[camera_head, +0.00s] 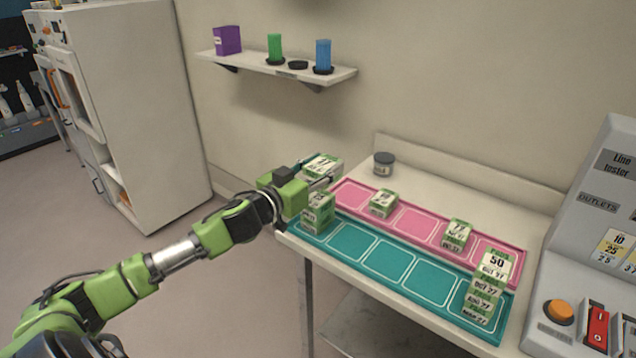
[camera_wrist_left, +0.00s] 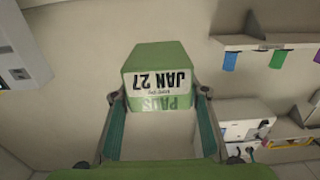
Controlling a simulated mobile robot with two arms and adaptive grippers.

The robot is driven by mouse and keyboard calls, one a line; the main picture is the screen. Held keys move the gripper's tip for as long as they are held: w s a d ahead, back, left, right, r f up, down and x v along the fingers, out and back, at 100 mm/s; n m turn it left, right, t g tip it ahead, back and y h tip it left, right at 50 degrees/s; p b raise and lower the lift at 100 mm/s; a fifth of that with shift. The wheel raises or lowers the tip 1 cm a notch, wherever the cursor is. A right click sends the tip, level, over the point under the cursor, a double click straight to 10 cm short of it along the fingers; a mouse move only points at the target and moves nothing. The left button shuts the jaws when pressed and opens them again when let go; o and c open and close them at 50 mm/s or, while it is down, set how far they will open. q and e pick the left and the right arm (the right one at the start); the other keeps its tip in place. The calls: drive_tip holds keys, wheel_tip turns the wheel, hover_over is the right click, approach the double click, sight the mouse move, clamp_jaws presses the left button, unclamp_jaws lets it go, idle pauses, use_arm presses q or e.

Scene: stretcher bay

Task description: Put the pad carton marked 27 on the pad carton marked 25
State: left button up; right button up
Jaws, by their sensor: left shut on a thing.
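My left gripper (camera_head: 319,172) is shut on a green and white pad carton (camera_head: 323,164). In the left wrist view the held carton (camera_wrist_left: 160,78) shows "PADS" and "JAN 27" upside down between the fingers. It is raised above the left end of the teal mat (camera_head: 384,259). Green and white cartons (camera_head: 318,212) stand on that end, just below the gripper. One carton (camera_head: 383,203) and another (camera_head: 457,236) stand on the pink mat (camera_head: 417,222). A tall stack (camera_head: 486,285) on the teal mat's right end has "50" on top. I cannot read a 25 on any carton. My right gripper is out of view.
A dark jar (camera_head: 383,163) stands behind the pink mat. A grey line tester (camera_head: 590,250) stands at the right. A wall shelf (camera_head: 340,74) holds purple, green and blue items. The teal mat's middle squares are empty.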

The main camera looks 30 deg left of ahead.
use_arm(q)
drive_tip(key=w+a+f, duration=0.2)
drive_tip(key=f, duration=0.1)
drive_tip(key=w+a+f, duration=0.1)
drive_tip(key=f, duration=0.1)
drive_tip(key=shift+w+a, duration=0.2)
drive_tip(key=shift+w+a+f, duration=0.25)
drive_tip(key=shift+f, duration=0.25)
wheel_tip(320, 180, down, 3)
drive_tip(key=shift+p, duration=0.3)
drive_tip(key=shift+f, duration=0.15)
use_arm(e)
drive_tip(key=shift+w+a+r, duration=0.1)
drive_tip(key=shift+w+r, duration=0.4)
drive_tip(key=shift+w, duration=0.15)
use_arm(q)
drive_tip(key=shift+f, duration=0.2)
drive_tip(key=o, duration=1.2)
drive_tip(key=shift+o, duration=0.2)
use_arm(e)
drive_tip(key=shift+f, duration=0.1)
use_arm(q)
drive_tip(key=shift+s+r, duration=0.1)
drive_tip(key=shift+r, duration=0.05)
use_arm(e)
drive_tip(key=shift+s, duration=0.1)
